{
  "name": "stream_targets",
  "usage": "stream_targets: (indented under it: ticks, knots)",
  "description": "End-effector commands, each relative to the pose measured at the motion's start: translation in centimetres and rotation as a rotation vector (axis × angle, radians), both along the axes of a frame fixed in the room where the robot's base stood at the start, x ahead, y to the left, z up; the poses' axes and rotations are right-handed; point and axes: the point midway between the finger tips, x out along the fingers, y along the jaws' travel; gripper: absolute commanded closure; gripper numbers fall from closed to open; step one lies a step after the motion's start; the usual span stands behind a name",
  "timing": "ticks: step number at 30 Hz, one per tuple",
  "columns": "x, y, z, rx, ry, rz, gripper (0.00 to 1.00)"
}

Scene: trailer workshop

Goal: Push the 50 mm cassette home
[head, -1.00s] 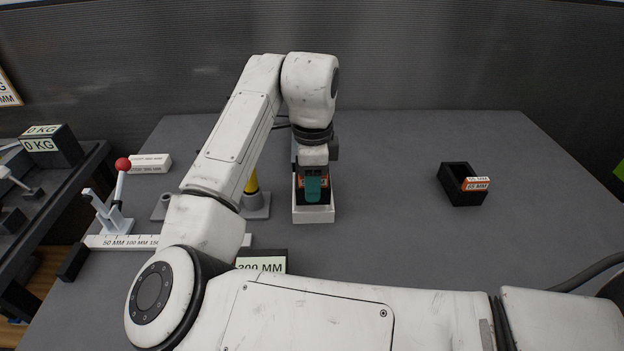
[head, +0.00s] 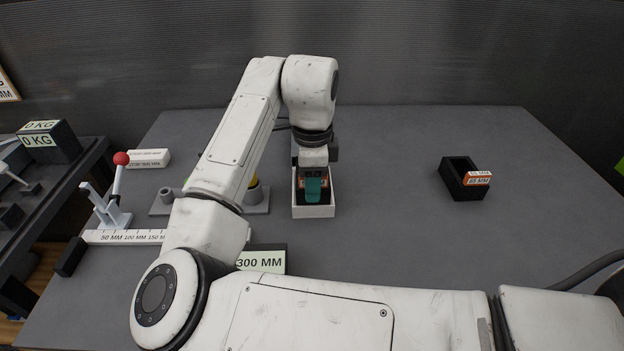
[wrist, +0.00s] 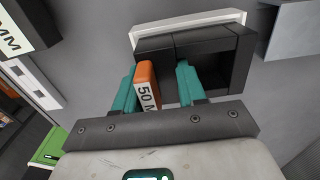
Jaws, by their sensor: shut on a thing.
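The 50 mm cassette (wrist: 147,84) has an orange end with a white label reading "50 M", the rest cut off. In the wrist view it sits between the teal fingers of my gripper (wrist: 157,90), close against the left one. My gripper (head: 313,187) is shut on it, over a white box with a black insert. The white box (head: 314,212) stands on the grey table, and its rim (wrist: 190,27) shows behind the black insert (wrist: 240,60) in the wrist view. How deep the cassette sits is hidden by the fingers and wrist.
A black holder (head: 456,178) with an orange-labelled cassette (head: 479,178) stands at right. A red-knobbed lever (head: 121,158), a scale bar (head: 105,237), a white block (head: 149,158) and a 300 MM block (head: 261,261) lie left and front. The table between box and holder is clear.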

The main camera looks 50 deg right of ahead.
Motion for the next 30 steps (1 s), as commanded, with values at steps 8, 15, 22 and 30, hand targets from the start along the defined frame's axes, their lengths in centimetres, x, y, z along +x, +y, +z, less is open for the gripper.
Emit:
stream_targets:
  ticks: [8,15,22,30]
  knots:
    - [0.0,0.0,-0.6,-0.002,-0.001,0.0,1.0]
    - [0.0,0.0,-1.1,-0.002,-0.001,0.0,1.0]
    - [0.0,0.0,-1.3,0.0,-0.001,0.0,0.49]
    - [0.0,0.0,-1.3,0.001,-0.001,0.0,0.3]
